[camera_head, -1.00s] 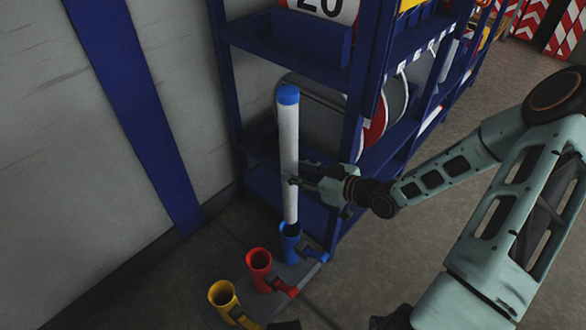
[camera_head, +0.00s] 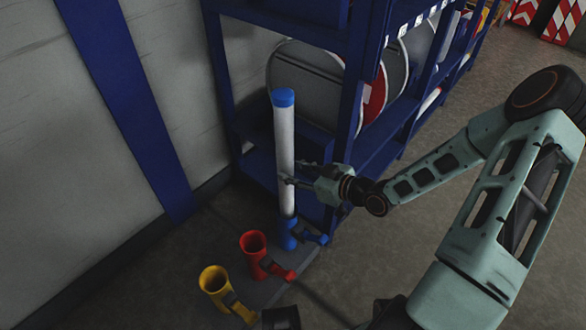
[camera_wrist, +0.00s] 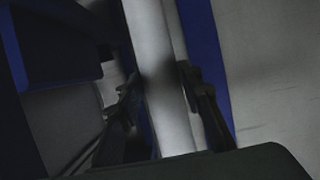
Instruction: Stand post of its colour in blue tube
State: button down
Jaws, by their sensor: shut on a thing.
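A white post with a blue top (camera_head: 284,140) stands upright in the head view, its lower end at the mouth of the blue tube (camera_head: 288,232). The post seems to be inside the tube; how deep is hidden. My gripper (camera_head: 286,172) is shut on the post around its middle. In the wrist view the white post (camera_wrist: 162,70) runs between the two fingers (camera_wrist: 160,95).
A red tube (camera_head: 253,246) and a yellow tube (camera_head: 214,283), both empty at the mouth, stand on the same grey base (camera_head: 262,292). A blue shelf rack (camera_head: 352,110) with round signs stands close behind the post. A grey wall (camera_head: 60,170) is at the left.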

aim_at(292, 209)
notch_tip(292, 209, down, 17)
jog(key=shift+r+b, duration=0.1)
jog(key=shift+b, duration=0.5)
jog(key=shift+f, duration=0.95)
dwell(0.5)
jog(key=c, duration=1.4)
grip_release()
jog(key=shift+o, duration=0.7)
jog(key=shift+f, duration=0.1)
jog(key=shift+s+d, duration=0.1)
jog(key=shift+d, duration=0.05)
jog(key=v, duration=1.2)
